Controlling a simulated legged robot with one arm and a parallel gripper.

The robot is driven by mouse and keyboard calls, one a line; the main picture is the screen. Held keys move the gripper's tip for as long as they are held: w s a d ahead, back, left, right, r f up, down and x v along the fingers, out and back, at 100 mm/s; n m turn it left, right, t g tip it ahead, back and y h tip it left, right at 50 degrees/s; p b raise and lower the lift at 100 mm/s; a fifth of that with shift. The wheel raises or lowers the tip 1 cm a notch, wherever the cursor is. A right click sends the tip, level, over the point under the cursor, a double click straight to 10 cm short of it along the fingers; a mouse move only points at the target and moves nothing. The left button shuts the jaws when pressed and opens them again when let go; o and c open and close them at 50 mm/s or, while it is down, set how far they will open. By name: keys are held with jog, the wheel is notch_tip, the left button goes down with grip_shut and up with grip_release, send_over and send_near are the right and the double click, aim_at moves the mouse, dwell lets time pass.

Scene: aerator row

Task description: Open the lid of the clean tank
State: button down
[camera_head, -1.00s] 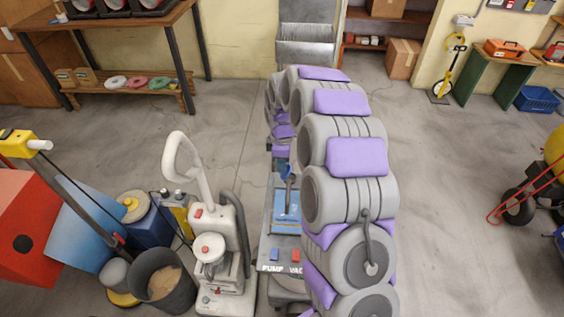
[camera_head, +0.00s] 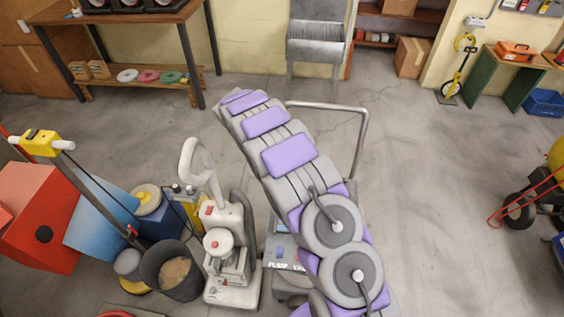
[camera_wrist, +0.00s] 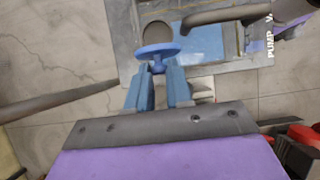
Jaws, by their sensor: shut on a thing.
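The floor machine marked PUMP VAC (camera_head: 284,265) stands in the middle of the head view, mostly hidden behind my arm. In the wrist view its grey top (camera_wrist: 130,48) surrounds a blue panel (camera_wrist: 205,45), and I cannot tell whether this panel is the clean tank's lid or whether it is raised. A blue knob (camera_wrist: 157,49) with a wide round head sits at the panel's left side. My gripper (camera_wrist: 158,72) has its two blue fingers shut on the knob, just below its head. The gripper is hidden in the head view.
A grey upright machine (camera_head: 226,245) and a dark bin (camera_head: 172,270) stand close on the left. A metal push bar (camera_head: 362,135) rises behind my arm. A brown tube (camera_wrist: 60,102) crosses the left of the wrist view.

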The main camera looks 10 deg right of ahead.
jog(key=shift+w+a+f+g+h+p, duration=0.1)
jog(key=shift+a+f+g+h+p, duration=0.35)
jog(key=shift+h, duration=0.35)
jog(key=shift+r, duration=0.15)
jog(key=c, duration=1)
grip_release()
jog(key=shift+c, duration=0.2)
jog(key=p+v, duration=0.6)
jog(key=v, duration=1.1)
jog(key=shift+a+p, duration=0.2)
jog(key=shift+p, duration=0.2)
